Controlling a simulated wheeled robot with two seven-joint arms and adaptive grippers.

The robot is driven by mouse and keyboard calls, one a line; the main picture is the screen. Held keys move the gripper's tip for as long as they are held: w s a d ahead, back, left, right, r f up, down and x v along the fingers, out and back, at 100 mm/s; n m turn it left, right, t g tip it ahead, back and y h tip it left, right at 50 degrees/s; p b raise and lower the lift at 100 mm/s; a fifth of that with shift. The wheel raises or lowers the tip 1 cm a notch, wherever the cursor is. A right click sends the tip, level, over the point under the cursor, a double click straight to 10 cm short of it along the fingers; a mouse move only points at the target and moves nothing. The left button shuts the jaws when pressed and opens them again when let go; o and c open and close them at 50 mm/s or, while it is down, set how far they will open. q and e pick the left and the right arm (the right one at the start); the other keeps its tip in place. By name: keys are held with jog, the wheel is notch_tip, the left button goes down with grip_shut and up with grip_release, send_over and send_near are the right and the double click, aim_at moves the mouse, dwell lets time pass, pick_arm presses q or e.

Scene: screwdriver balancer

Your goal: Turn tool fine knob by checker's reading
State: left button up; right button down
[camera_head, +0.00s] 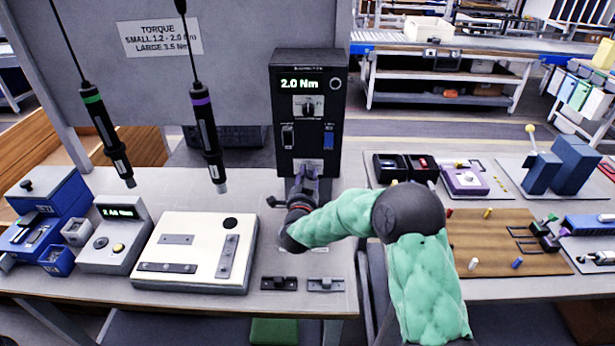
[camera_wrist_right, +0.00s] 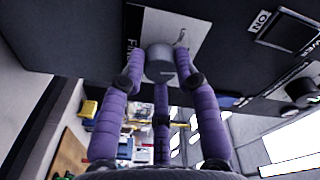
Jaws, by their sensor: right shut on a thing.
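The black tool controller (camera_head: 311,115) stands upright at the back of the bench, with "2.0 Nm" on its green display. My right gripper (camera_head: 304,180) is at the lower front of this box and hides its fine knob there. In the right wrist view, the purple fingers of my gripper (camera_wrist_right: 161,80) are closed around the grey fine knob (camera_wrist_right: 159,62), beside a label starting "FI". The grey checker (camera_head: 115,236) sits at the left with a lit green display; its digits are too small to read surely. My left gripper is not in view.
Two screwdrivers, one green-banded (camera_head: 105,135) and one purple-banded (camera_head: 207,137), hang over the bench. A sign (camera_head: 159,39) gives torque values. A cream plate (camera_head: 196,250) with metal bars lies in front. Black boxes (camera_head: 405,168) and a brown board (camera_head: 505,243) are at right.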

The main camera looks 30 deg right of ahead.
jog(key=n, duration=0.3)
jog(key=n+p, duration=0.1)
jog(key=n, duration=0.1)
jog(key=shift+a+f+n+t, duration=0.1)
jog(key=shift+f+n+t, duration=0.1)
jog(key=shift+n+t, duration=0.15)
jog(key=shift+s+f+n+p, duration=0.1)
jog(key=shift+n+p, duration=0.25)
jog(key=shift+n, duration=2)
jog(key=c, duration=0.9)
grip_release()
jog(key=v, duration=1.2)
jog(key=shift+s+d, duration=0.1)
jog(key=shift+d, duration=0.15)
